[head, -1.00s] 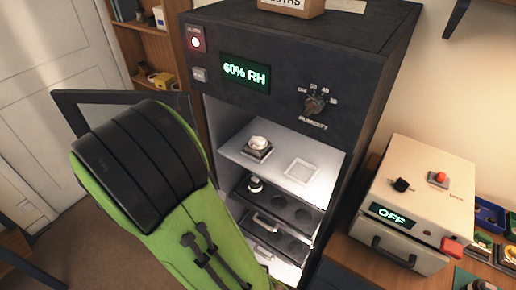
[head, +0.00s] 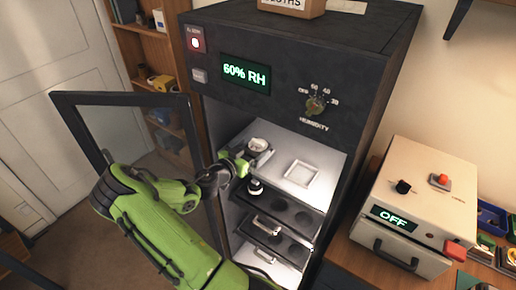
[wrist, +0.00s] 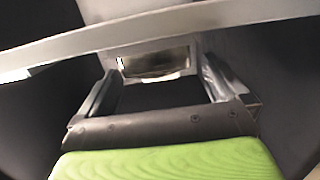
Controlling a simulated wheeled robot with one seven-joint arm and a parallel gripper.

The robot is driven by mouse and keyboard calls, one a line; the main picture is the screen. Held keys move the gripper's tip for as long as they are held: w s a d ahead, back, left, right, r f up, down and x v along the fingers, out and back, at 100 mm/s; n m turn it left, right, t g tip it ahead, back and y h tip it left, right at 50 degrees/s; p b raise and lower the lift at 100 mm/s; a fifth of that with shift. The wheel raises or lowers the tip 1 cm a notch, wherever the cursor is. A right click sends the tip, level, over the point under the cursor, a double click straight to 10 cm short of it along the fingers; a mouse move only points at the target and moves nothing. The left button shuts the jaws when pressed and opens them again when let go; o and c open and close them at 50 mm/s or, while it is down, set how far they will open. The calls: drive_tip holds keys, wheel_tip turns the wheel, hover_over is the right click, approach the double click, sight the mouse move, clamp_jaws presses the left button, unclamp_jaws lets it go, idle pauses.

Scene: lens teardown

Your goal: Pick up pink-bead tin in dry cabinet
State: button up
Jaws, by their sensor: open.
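The dry cabinet (head: 365,70) stands with its door open at the left. On its upper shelf (head: 325,165) a small round pale-topped tin sits on a dark square base at the left (head: 259,144). I take this as the pink-bead tin, but no pink shows at this size. My gripper (head: 247,157) reaches in from the left, close in front of the tin. In the wrist view my gripper (wrist: 157,75) is open, and a shiny metallic object (wrist: 155,62) shows between and beyond the fingertips. I cannot tell whether they touch it.
An empty square white holder (head: 300,172) lies right of the tin. Below is a dark tray (head: 280,208) with round recesses and one small dark item (head: 255,187). The open door frame (head: 125,99) stands left. A pale edge (wrist: 150,34) crosses the wrist view's top.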

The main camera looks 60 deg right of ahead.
sight(261, 144)
drive_tip(key=p+x, duration=0.1)
drive_tip(key=x, duration=0.5)
drive_tip(key=shift+f, duration=0.2)
drive_tip(key=shift+a, duration=0.2)
drive_tip(key=shift+c, duration=0.8)
drive_tip(key=c, duration=0.8)
